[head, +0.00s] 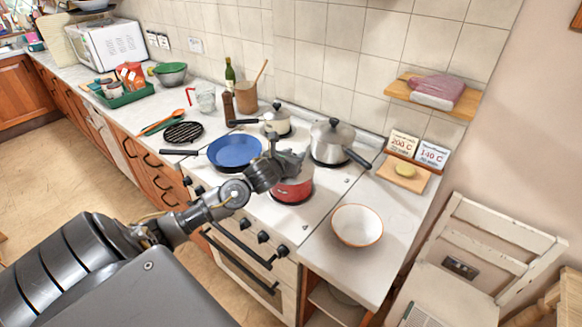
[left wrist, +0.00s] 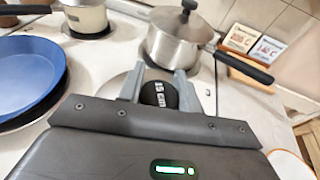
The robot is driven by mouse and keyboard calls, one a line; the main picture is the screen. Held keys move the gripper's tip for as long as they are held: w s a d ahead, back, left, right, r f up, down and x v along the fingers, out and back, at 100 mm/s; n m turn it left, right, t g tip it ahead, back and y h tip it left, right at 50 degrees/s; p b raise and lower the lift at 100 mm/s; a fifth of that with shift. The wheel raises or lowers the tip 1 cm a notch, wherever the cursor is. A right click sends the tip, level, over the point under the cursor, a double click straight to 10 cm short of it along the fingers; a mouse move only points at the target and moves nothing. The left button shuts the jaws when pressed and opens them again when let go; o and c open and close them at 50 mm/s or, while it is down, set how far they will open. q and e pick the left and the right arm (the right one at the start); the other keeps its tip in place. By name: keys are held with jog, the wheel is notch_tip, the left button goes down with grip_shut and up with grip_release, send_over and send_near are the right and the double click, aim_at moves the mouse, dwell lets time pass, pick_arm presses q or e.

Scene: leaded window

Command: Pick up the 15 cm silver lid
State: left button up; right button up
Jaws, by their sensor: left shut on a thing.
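My left gripper (head: 290,162) is over the red pot (head: 293,191) at the front right of the stove. In the left wrist view the gripper (left wrist: 159,74) has its two fingers on either side of a black knob (left wrist: 158,97) marked "15 cm", and it is shut on it. The knob belongs to the silver lid, which is mostly hidden by the fingers and gripper body. I cannot tell whether the lid touches the pot's rim. My right gripper is not in view.
A lidded steel saucepan (head: 332,139) stands behind, its black handle pointing right. A blue frying pan (head: 235,151) is on the left, and a cream lidded pan (head: 277,121) is at the back. A white bowl (head: 357,226) sits on the right counter.

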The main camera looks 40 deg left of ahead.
pick_arm(q)
jog(key=shift+r, duration=0.15)
jog(key=shift+c, duration=0.2)
jog(key=shift+r, duration=0.2)
notch_tip(320, 180, up, 2)
jog(key=shift+a+r+b, duration=0.1)
jog(key=shift+r+b, duration=0.1)
jog(key=shift+b, duration=0.65)
jog(key=s+a+r, duration=0.4)
jog(key=s+r, duration=0.6)
jog(key=s, duration=0.3)
jog(key=shift+s+p, duration=0.2)
jog(key=shift+p, duration=0.2)
